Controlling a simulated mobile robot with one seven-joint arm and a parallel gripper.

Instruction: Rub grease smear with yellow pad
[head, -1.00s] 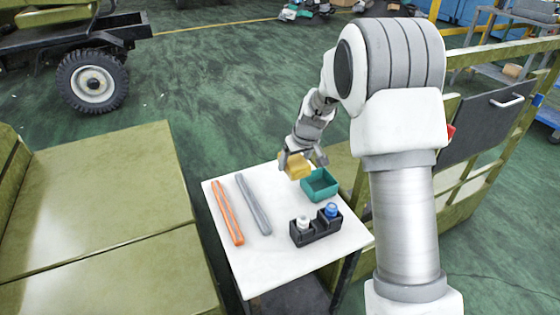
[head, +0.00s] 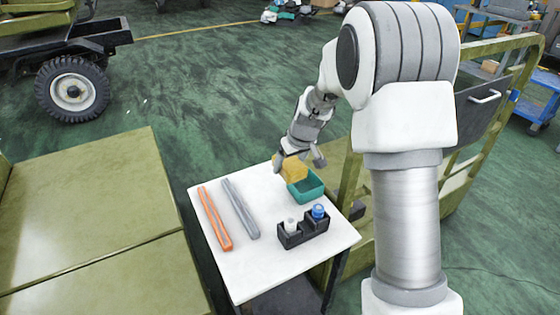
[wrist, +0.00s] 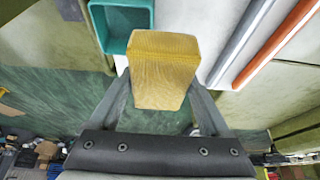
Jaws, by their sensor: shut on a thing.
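The yellow pad (head: 293,170) is a block held between the fingers of my gripper (head: 299,164), at the back edge of the small white table. In the head view it overlaps the back left of the teal tray; I cannot tell how high above the table it is. In the wrist view the pad (wrist: 163,72) fills the space between the two grey fingers of my gripper (wrist: 162,98), which are shut on its sides. I cannot make out a grease smear in either view.
On the white table (head: 262,268) are an open teal tray (head: 307,196), a black caddy (head: 303,232) with a white-capped and a blue-capped bottle, a grey bar (head: 240,209) and an orange bar (head: 215,219). Olive panels (head: 85,215) lie left. An olive frame (head: 470,165) stands right.

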